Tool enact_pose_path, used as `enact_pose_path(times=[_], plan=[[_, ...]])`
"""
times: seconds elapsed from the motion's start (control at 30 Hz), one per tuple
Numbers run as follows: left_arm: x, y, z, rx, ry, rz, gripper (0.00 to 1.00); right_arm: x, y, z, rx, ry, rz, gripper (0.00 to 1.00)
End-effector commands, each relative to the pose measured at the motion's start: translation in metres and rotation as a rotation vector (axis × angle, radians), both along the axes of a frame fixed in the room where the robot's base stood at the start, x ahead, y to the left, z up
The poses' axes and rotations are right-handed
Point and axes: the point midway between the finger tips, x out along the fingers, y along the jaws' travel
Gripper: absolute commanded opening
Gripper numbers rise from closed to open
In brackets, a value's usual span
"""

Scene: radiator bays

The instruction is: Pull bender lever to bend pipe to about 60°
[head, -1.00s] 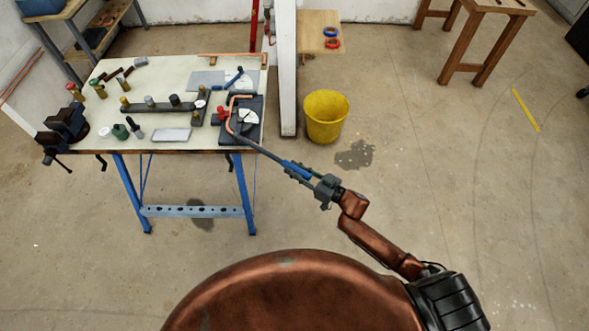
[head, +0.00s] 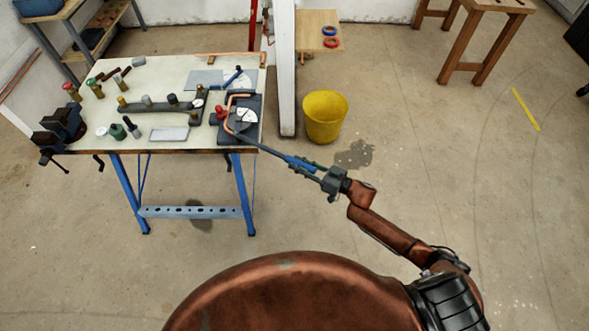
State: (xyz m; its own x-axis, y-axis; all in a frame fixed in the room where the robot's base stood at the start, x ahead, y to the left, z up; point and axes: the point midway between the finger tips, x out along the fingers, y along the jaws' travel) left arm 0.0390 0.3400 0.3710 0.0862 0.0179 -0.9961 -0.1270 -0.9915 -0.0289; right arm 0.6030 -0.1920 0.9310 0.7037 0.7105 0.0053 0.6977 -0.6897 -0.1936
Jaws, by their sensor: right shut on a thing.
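The pipe bender (head: 228,133) is a dark base on the right front corner of the workbench (head: 187,80). A copper pipe (head: 229,118) sits in it, curving at its lower end beside a white angle plate (head: 246,116). The exact bend angle is too small to read. The long bender lever (head: 268,149) reaches out past the bench's right edge, sloping down to the right, with a blue grip (head: 301,163). My right gripper (head: 311,171) is shut on the blue grip of the lever. My left gripper is not in view.
A yellow bucket (head: 325,117) stands on the floor right of the bench, near a white post (head: 285,70) and a dark stain (head: 354,155). A vise (head: 66,127) is at the bench's left. Floor to the right is open.

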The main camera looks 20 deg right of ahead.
Motion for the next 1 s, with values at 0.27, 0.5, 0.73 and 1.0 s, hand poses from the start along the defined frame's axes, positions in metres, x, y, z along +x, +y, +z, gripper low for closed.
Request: enact_pose_path(times=[0.27, 0.5, 0.73, 1.0], plan=[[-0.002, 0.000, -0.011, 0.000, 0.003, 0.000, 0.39, 0.010, -0.020, -0.001, -0.005, 0.006, 0.045, 0.00], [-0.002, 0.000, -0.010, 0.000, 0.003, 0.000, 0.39, 0.011, -0.023, 0.001, -0.005, 0.005, 0.040, 0.00], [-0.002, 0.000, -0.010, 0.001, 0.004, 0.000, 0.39, 0.011, -0.023, 0.001, -0.005, 0.004, 0.039, 0.36], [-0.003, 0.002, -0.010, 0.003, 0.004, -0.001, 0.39, 0.011, -0.022, 0.001, -0.004, 0.004, 0.042, 0.39]])
